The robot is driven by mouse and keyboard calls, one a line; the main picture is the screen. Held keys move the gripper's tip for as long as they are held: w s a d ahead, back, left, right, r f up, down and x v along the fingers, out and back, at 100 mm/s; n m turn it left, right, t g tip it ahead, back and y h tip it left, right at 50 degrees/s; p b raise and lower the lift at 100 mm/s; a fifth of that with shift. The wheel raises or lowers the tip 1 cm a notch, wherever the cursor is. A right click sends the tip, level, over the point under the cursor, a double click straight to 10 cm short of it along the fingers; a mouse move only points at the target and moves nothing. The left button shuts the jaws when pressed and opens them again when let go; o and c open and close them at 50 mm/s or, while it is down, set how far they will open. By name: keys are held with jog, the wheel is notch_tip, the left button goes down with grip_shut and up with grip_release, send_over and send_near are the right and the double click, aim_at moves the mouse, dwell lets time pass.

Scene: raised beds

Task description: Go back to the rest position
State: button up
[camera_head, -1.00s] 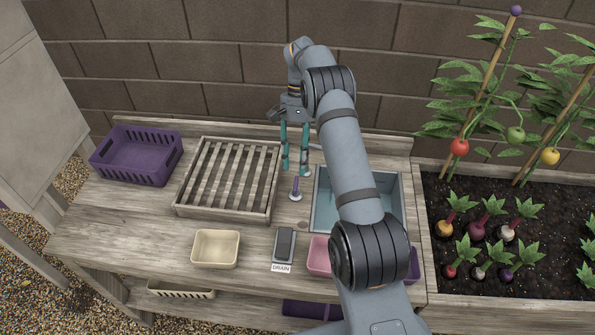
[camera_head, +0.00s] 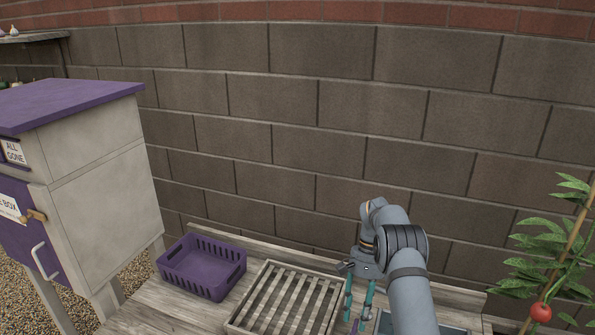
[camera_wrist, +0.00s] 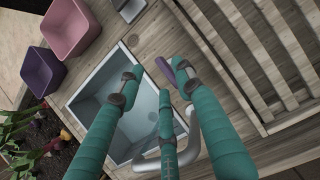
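My gripper (camera_head: 357,306) hangs fingers-down over the wooden bench, between the slatted rack (camera_head: 243,318) and the sink (camera_head: 402,323). In the wrist view my gripper (camera_wrist: 155,85) shows its teal fingers spread apart with nothing between them, so it is open and empty. The sink (camera_wrist: 118,125) lies under the fingers, with a grey curved tap (camera_wrist: 180,158) at its edge. A purple handle (camera_wrist: 181,70) stands beside one fingertip. I cannot tell whether they touch.
A purple basket (camera_head: 203,269) stands on the bench's left end. A grey-white cabinet (camera_head: 105,185) with a purple top stands at left. A brick wall (camera_head: 300,130) runs behind. A tomato plant (camera_head: 555,265) is at right. Pink (camera_wrist: 72,28) and purple (camera_wrist: 42,72) tubs sit near the sink.

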aim_at(357, 323)
notch_tip(357, 323, down, 4)
jog(key=shift+r, duration=0.1)
dwell(0.4)
jog(key=shift+r, duration=0.65)
notch_tip(357, 323, up, 8)
notch_tip(357, 323, down, 9)
jog(key=shift+f, duration=0.2)
jog(key=m+y, duration=0.1)
jog(key=m, duration=0.2)
jog(key=shift+s+t, duration=0.1)
jog(key=shift+t, duration=0.2)
jog(key=shift+r, duration=0.1)
